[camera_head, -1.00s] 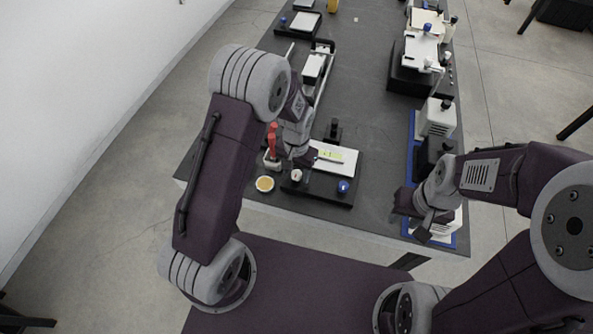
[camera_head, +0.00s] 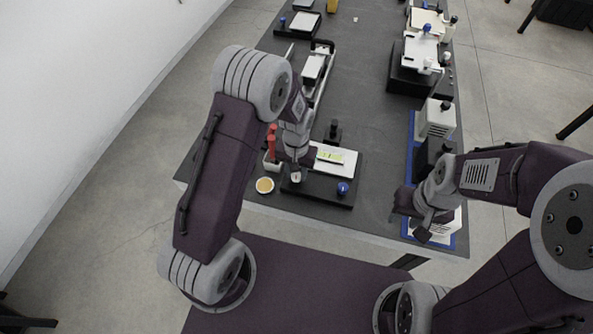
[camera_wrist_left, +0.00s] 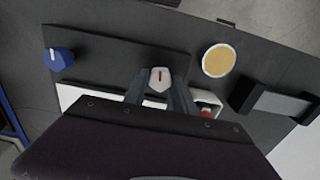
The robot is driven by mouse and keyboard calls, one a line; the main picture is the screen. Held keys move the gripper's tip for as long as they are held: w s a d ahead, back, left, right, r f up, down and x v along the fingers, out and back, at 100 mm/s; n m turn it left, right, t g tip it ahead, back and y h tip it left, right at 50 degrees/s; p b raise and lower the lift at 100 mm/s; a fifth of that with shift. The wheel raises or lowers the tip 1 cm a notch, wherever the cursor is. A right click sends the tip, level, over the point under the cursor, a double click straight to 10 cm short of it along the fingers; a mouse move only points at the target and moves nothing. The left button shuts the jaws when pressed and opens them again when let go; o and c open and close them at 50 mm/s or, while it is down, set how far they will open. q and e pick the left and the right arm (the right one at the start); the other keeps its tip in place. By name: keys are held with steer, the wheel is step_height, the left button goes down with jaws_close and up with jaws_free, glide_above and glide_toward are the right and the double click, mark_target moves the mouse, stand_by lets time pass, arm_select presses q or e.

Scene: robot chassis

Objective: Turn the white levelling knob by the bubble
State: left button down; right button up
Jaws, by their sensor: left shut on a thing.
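The white knob (camera_head: 296,178) sits at the left end of a black base plate (camera_head: 318,193) near the table's front edge. In the left wrist view the knob (camera_wrist_left: 160,76) has a red pointer line. My left gripper (camera_head: 296,171) is over it, and in the wrist view its fingers (camera_wrist_left: 160,86) are shut on the knob from both sides. A white plate (camera_head: 346,161) with a yellow-green strip (camera_head: 329,157), perhaps the bubble, lies on the base. My right gripper (camera_head: 423,228) is at the right front of the table; its opening is unclear.
A blue knob (camera_head: 343,188) is at the base's right end. A round yellow disc with a pale rim (camera_head: 265,185) lies left of the base. Red-handled tools (camera_head: 271,142) stand in a pale holder just left of my left gripper. White devices line the table's right side.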

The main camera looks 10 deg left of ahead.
arm_select(q)
steer(key=n+p, duration=0.1)
steer(key=n, duration=0.5)
steer(key=shift+r, duration=0.15)
steer(key=n+p, duration=0.1)
steer(key=n, duration=0.2)
steer(key=shift+w+n, duration=0.1)
steer(key=shift+n, duration=0.3)
steer(key=shift+n+p, duration=0.3)
steer(key=shift+n, duration=1.3)
steer(key=c, duration=1.4)
jaws_free()
steer(key=o, duration=0.4)
